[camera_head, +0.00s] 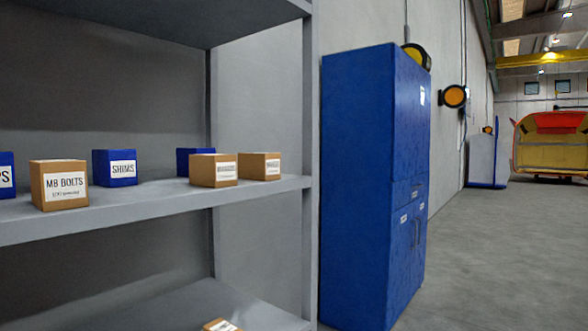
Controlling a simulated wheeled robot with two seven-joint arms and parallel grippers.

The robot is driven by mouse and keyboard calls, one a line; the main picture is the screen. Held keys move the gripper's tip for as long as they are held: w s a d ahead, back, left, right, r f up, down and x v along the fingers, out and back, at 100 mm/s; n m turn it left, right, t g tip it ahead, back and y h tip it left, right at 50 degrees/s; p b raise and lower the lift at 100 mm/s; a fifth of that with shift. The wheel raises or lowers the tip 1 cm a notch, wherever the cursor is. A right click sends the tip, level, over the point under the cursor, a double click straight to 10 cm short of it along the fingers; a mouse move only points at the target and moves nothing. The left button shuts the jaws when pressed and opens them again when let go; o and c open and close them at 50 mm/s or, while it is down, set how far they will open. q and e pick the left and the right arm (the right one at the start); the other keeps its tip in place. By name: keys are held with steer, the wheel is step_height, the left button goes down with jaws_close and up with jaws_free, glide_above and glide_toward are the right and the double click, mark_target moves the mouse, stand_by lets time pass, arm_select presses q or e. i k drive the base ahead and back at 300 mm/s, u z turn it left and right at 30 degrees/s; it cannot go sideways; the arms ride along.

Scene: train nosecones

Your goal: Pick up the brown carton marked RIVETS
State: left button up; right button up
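No carton with a readable RIVETS label shows in the head view. A brown carton (213,171) stands on the middle shelf, its label too small to read. Another brown carton (259,167) stands just right of it, its label also unreadable. A third brown carton (58,185) at the left is marked M8 BOLTS. Part of a further brown carton (221,325) shows on the lower shelf at the bottom edge, its label cut off. Neither of my grippers is in view.
Blue boxes stand on the grey middle shelf (140,205), one marked SHIMS (114,168). A shelf upright (310,240) bounds the right end. A tall blue cabinet (370,180) stands beyond it. Open grey floor (510,260) lies to the right.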

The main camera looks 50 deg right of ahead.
mark_target(263, 167)
steer(key=z, duration=2.85)
steer(key=i, duration=0.85)
steer(key=u, duration=2.75)
